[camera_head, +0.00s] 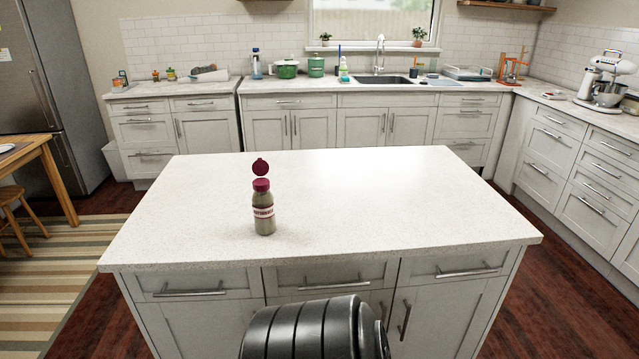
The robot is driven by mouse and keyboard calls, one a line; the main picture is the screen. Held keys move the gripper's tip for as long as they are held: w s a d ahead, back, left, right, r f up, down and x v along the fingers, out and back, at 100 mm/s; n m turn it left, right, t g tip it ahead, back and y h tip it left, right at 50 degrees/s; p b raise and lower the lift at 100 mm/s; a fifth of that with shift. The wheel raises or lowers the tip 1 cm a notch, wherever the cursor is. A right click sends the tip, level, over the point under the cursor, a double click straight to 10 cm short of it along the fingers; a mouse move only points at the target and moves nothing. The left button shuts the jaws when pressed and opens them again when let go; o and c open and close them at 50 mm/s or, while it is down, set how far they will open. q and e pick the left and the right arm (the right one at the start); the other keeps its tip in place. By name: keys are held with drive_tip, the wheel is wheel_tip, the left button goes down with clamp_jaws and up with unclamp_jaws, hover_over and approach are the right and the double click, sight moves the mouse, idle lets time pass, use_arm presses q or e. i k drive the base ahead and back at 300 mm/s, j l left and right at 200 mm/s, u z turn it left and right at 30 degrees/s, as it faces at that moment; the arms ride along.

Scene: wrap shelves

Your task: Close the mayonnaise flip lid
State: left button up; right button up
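The mayonnaise bottle (263,212) stands upright on the white island countertop (400,205), left of its middle and near the front edge. It has a greenish-grey body, a label and a dark red cap (261,185). The round dark red flip lid (260,167) is up above the cap, so the bottle is open. Neither of my grippers shows in the head view. A black ribbed part of my own body is at the bottom middle, in front of the island.
The rest of the island top is bare. Island drawer handles (188,293) stick out at the front. Behind, a counter holds a green pot (287,70), a sink and small items. A wooden table (45,165) is at the left, a stand mixer (605,78) at the right.

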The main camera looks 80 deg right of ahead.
sight(261, 168)
drive_tip(key=z, duration=2.4)
drive_tip(key=i+j+u, duration=0.2)
drive_tip(key=j+u, duration=0.25)
drive_tip(key=i+j+u, duration=0.25)
drive_tip(key=u, duration=0.2)
drive_tip(key=i+j+u, duration=0.2)
drive_tip(key=u, duration=0.25)
drive_tip(key=i+j+u, duration=0.1)
drive_tip(key=i+u, duration=0.4)
drive_tip(key=i+j+u, duration=0.15)
drive_tip(key=i+u, duration=0.3)
drive_tip(key=i, duration=0.35)
drive_tip(key=i+z, duration=1.05)
drive_tip(key=i+l+z, duration=0.1)
drive_tip(key=z, duration=0.35)
drive_tip(key=i+z, duration=0.3)
drive_tip(key=z, duration=0.2)
drive_tip(key=i+z, duration=0.2)
drive_tip(key=z, duration=0.25)
drive_tip(key=i+j+z, duration=0.15)
drive_tip(key=z, duration=0.3)
drive_tip(key=i+j+z, duration=0.2)
drive_tip(key=z, duration=0.25)
drive_tip(key=i+j+z, duration=0.15)
drive_tip(key=z, duration=0.35)
